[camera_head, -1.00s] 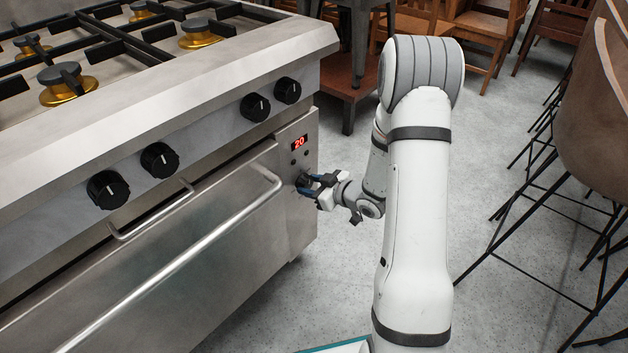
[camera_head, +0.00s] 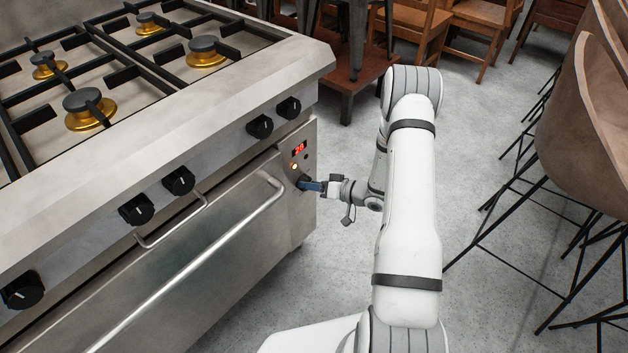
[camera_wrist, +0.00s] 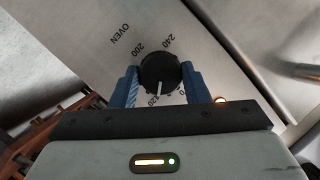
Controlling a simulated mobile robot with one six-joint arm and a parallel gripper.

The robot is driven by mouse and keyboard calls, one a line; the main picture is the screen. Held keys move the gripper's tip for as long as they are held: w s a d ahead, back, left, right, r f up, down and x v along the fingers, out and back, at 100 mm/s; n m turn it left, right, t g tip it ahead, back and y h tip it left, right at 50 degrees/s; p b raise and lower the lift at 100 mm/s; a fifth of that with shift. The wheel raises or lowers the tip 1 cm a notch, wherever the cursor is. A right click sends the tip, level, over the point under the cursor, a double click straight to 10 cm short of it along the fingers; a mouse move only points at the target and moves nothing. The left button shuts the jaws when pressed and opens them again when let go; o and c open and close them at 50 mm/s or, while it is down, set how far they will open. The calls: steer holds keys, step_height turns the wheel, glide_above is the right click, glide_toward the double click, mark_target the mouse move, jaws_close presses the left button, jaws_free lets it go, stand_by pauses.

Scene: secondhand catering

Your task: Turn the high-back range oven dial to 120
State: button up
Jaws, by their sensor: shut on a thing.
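The oven dial is a round black knob (camera_wrist: 160,72) with a white pointer line, on the range's steel front. In the wrist view it sits between the blue fingers of my gripper (camera_wrist: 163,87), which are shut on its sides. The pointer points down in that picture, near a partly hidden mark that seems to read 120. The marks 200 and 240 and the word OVEN show beyond the knob. In the head view my gripper (camera_head: 311,186) hides most of the dial. The red display (camera_head: 299,148) above it is too small to read surely.
An amber lamp (camera_head: 295,167) glows below the display. A long oven door handle (camera_head: 215,245) runs left of the dial. Several burner knobs (camera_head: 260,127) line the panel above. Stools (camera_head: 590,130) stand at the right, with open floor (camera_head: 480,300) between.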

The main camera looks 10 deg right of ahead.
steer(key=shift+w+r+m, duration=0.15)
steer(key=shift+w+m, duration=0.1)
steer(key=shift+m, duration=0.25)
steer(key=shift+d, duration=0.1)
steer(key=o, duration=1)
steer(key=shift+s, duration=0.1)
steer(key=shift+c, duration=0.2)
steer(key=shift+y, duration=0.3)
steer(key=p+v, duration=0.2)
steer(key=v, duration=0.5)
steer(key=shift+s+d, duration=0.25)
